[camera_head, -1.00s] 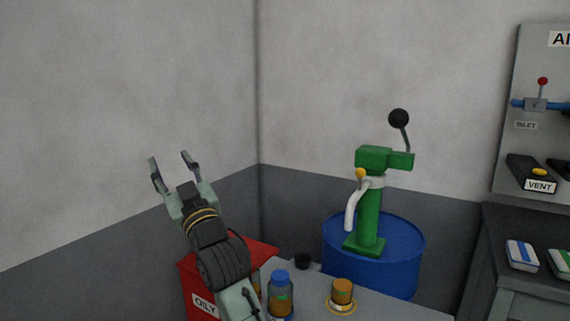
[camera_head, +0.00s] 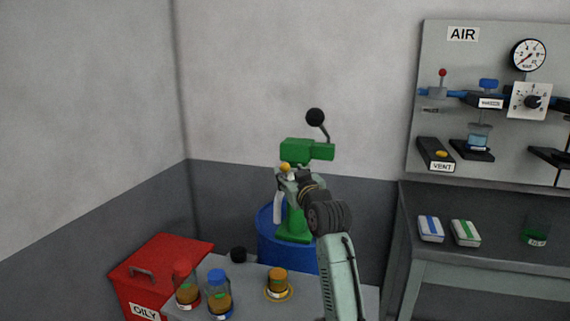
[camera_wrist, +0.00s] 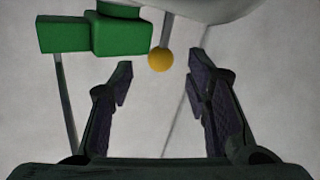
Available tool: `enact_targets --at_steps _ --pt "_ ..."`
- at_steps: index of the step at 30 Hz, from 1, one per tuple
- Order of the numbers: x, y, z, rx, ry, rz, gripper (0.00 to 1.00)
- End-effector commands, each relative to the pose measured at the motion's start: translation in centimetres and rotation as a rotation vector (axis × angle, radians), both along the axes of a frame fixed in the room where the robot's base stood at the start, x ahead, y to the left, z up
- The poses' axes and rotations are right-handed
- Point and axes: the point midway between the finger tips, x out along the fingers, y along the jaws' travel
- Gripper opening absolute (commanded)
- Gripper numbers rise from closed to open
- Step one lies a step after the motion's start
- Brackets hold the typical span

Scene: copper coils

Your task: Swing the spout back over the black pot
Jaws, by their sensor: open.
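The green hand pump (camera_head: 299,150) stands on a blue drum (camera_head: 270,241). Its white spout (camera_head: 278,207) hangs down on the left side, with a yellow knob (camera_head: 285,167) at its top. The small black pot (camera_head: 238,254) stands on the grey table, left of and below the spout. My gripper (camera_head: 284,174) is open at the knob and hides part of the pump column. In the wrist view the yellow knob (camera_wrist: 160,60) shows between and just beyond my open fingertips (camera_wrist: 159,66), with no contact visible. The white spout (camera_wrist: 205,8) is at the top edge there.
Jars with red (camera_head: 187,287) and blue lids (camera_head: 219,294) and an amber cup (camera_head: 278,283) stand on the table (camera_head: 345,296). A red OILY bin (camera_head: 165,262) is left. A workbench (camera_head: 480,260) and AIR panel (camera_head: 455,60) are right. The pump's black-balled lever (camera_head: 316,117) rises above.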

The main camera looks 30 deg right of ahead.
Motion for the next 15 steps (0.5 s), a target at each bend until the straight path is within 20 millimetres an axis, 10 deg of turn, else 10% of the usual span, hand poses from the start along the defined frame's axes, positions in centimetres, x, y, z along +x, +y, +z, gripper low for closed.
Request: enact_targets --at_steps 15 --pt "5.1 -1.4 0.1 -0.001 -0.002 0.0 0.44"
